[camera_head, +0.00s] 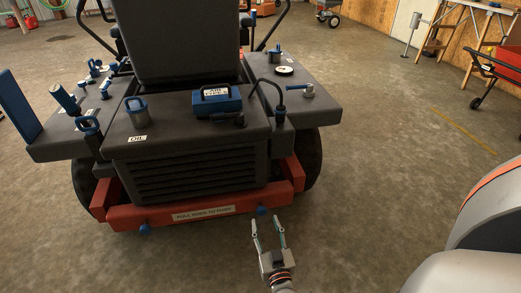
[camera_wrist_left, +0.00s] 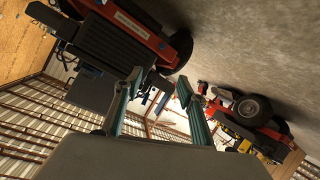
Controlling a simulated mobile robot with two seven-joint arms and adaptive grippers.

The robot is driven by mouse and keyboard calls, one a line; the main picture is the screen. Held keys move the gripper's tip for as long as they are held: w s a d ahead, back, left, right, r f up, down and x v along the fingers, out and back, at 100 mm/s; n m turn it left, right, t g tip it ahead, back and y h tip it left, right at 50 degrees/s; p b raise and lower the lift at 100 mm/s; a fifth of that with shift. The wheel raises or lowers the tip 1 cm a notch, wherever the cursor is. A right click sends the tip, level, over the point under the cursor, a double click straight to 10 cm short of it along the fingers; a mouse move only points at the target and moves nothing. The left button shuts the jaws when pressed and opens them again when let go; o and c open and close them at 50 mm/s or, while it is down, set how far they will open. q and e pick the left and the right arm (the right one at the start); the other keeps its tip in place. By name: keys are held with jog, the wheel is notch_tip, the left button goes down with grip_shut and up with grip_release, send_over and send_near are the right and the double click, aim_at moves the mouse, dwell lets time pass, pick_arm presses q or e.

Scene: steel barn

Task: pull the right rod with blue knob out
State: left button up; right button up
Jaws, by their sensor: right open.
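The right rod's blue knob (camera_head: 262,210) sticks out low at the right end of the mower's red rear bumper (camera_head: 128,215). Only the knob shows; the rod itself is hidden. A matching left blue knob (camera_head: 145,229) sits toward the bumper's left end. A label (camera_head: 203,213) about pulling rods lies between them. My right gripper (camera_head: 267,228) is open and empty, its fingertips just in front of and below the right knob, apparently apart from it. My left gripper is outside the head view; in the left wrist view its fingers (camera_wrist_left: 159,82) are spread with nothing held between them.
The dark mower body (camera_head: 190,165) rises above the bumper, with a blue box (camera_head: 217,101) and an oil cap (camera_head: 136,112) on top. A red cart (camera_head: 505,62) and a wooden bench stand at the upper right. The concrete floor right of the mower is clear.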

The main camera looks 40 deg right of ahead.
aim_at(262, 213)
jog(key=b+x, duration=0.1)
jog(key=x, duration=0.4)
jog(key=shift+f, duration=0.2)
jog(key=shift+w+d+r, duration=0.15)
jog(key=shift+w+d, duration=0.05)
jog(key=shift+w, duration=0.15)
pick_arm(q)
jog(key=shift+s+d+f+n, duration=0.1)
jog(key=shift+s+d+n, duration=0.05)
jog(key=shift+d+n, duration=0.35)
jog(key=shift+s+d+f+n, duration=0.1)
jog(key=shift+d+n, duration=0.3)
jog(key=shift+n, duration=0.1)
pick_arm(e)
jog(key=shift+c, duration=0.2)
